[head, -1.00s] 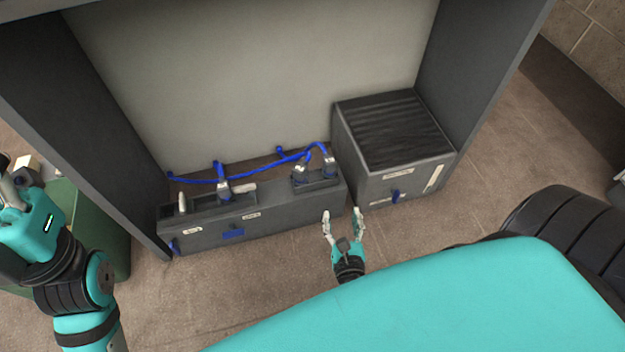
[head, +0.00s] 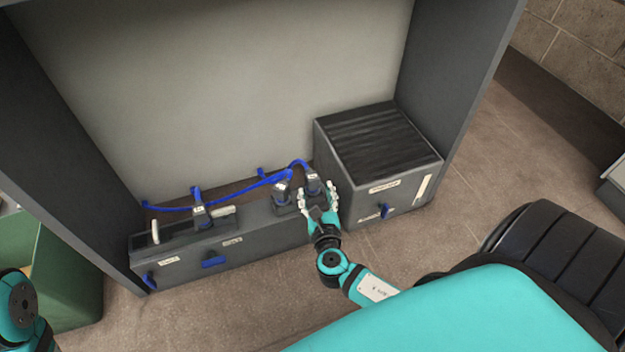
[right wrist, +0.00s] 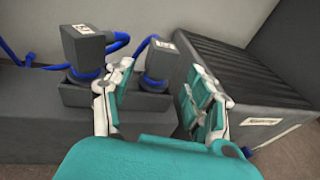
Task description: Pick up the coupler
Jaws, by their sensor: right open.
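Several grey couplers with blue cables stand on the low grey housing (head: 190,252). The right-hand coupler (head: 313,178) is upright, with a white label on top; it shows in the right wrist view (right wrist: 162,61) with a blue collar below. My right gripper (head: 319,198) is open, its fingers (right wrist: 158,95) spread to either side of this coupler on the near side. I cannot tell whether a finger touches it. A second coupler (right wrist: 84,46) stands just left of the left finger. Another coupler (head: 201,214) stands farther left. My left gripper is out of view.
A dark ribbed-top box (head: 378,140) stands close to the right finger. A blue cable (head: 240,188) runs behind the couplers. Grey side walls (head: 455,90) and a back panel (head: 220,90) enclose the bay. A green box (head: 60,265) stands at left.

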